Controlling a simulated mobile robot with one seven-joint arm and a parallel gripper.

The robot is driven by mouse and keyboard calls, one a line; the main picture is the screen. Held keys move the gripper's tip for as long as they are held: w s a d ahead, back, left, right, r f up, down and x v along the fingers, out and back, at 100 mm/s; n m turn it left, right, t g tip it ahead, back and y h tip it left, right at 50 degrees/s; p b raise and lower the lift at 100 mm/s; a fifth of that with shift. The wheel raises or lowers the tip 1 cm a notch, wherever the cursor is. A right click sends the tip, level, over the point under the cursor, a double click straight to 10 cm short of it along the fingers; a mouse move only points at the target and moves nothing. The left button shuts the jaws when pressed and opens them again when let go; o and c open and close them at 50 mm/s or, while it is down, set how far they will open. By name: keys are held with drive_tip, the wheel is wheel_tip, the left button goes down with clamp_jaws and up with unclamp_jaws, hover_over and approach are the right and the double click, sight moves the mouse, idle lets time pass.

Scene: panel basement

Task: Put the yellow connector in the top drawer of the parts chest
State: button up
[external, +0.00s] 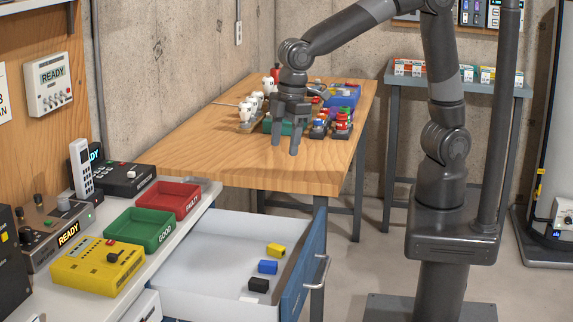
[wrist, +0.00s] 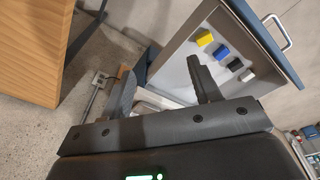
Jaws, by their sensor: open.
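The yellow connector (external: 276,250) lies in the open drawer (external: 203,254), near its front; it also shows in the wrist view (wrist: 204,39). The drawer is white inside with a blue front and a metal handle, and is pulled out from under the counter at lower left. My gripper (external: 285,148) is open and empty, fingers down, by the near part of the wooden table and well above and behind the drawer. In the wrist view my two fingers (wrist: 160,72) are spread with nothing between them, and the connector is beyond the right finger.
Blue (external: 267,267), black (external: 258,285) and white pieces lie beside the connector in the drawer. Green (external: 146,230) and red (external: 172,199) trays and a yellow control box (external: 98,265) stand on the counter. Several coloured parts crowd the far end of the wooden table (external: 230,160).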

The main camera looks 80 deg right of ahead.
drive_tip(key=s+d+r+m+t, duration=0.1)
drive_tip(key=s+d+r+m, duration=0.2)
drive_tip(key=d, duration=0.5)
drive_tip(key=s+d+r+m+t, duration=0.1)
drive_tip(key=s+d+r+m, duration=0.15)
drive_tip(key=d, duration=0.65)
drive_tip(key=s+d+m+t, duration=0.2)
drive_tip(key=s+d+m, duration=0.2)
drive_tip(key=s+d, duration=0.5)
drive_tip(key=shift+s+d+r+h, duration=0.25)
drive_tip(key=shift+s+h, duration=0.15)
drive_tip(key=shift+s, duration=0.3)
